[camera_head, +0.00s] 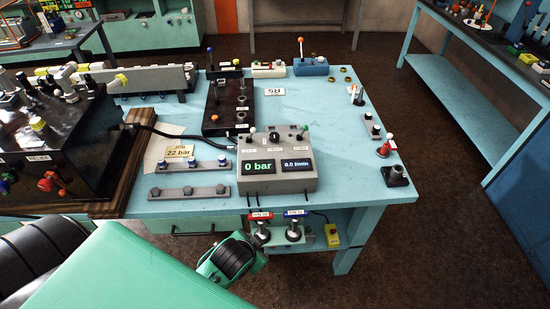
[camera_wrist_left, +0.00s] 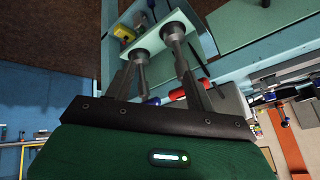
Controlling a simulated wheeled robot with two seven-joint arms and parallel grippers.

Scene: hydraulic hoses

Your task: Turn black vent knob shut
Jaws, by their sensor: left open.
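A grey control box (camera_head: 277,185) stands at the front of the teal table. A small black knob (camera_head: 274,137) sits on its top, between a white-tipped lever (camera_head: 251,134) and a green-tipped lever (camera_head: 303,130); the labels are too small to read. My left gripper (camera_head: 258,234) is open below the table's front edge, well below the knob. In the left wrist view its spread fingers (camera_wrist_left: 158,72) are close to metal hose couplings; I cannot tell whether they touch. My right gripper is not in view.
A black machine (camera_head: 55,150) stands left. A grey rail (camera_head: 189,192) lies left of the control box. Bare tabletop (camera_head: 340,130) is to its right.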

